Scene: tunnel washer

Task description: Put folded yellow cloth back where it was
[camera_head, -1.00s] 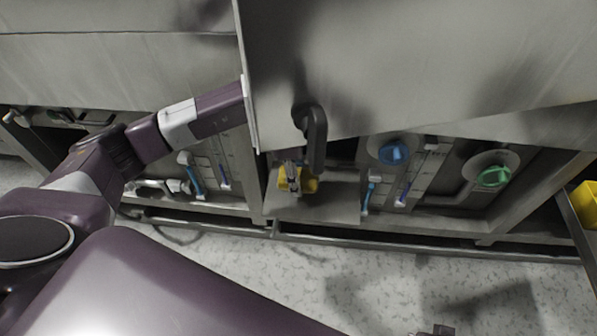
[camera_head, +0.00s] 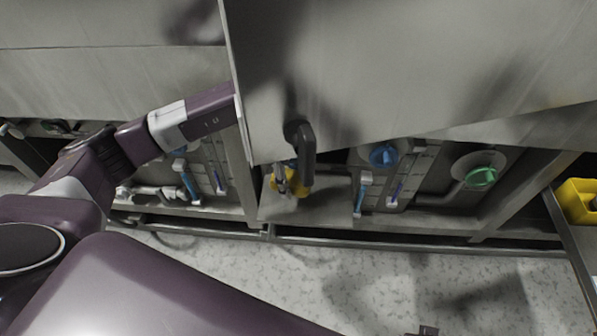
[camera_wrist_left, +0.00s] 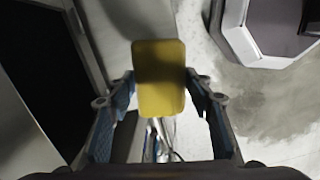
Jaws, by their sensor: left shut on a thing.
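The folded yellow cloth (camera_wrist_left: 160,85) is a flat rounded rectangle held between the two fingers of my left gripper (camera_wrist_left: 160,95) in the left wrist view. In the head view my left gripper (camera_head: 284,180) shows below the lower edge of a large grey panel, shut on the cloth (camera_head: 303,181). It is in front of or above a low grey shelf (camera_head: 320,208); I cannot tell whether the cloth touches it. The panel hides part of my left arm, and a dark handle partly covers the cloth. My right gripper is not seen.
The grey panel (camera_head: 400,70) with its dark handle (camera_head: 303,150) hangs over the shelf. Blue (camera_head: 384,155) and green (camera_head: 482,176) knobs sit in the recess to the right. A yellow crate (camera_head: 563,203) stands at the right edge. The speckled floor in front is mostly clear.

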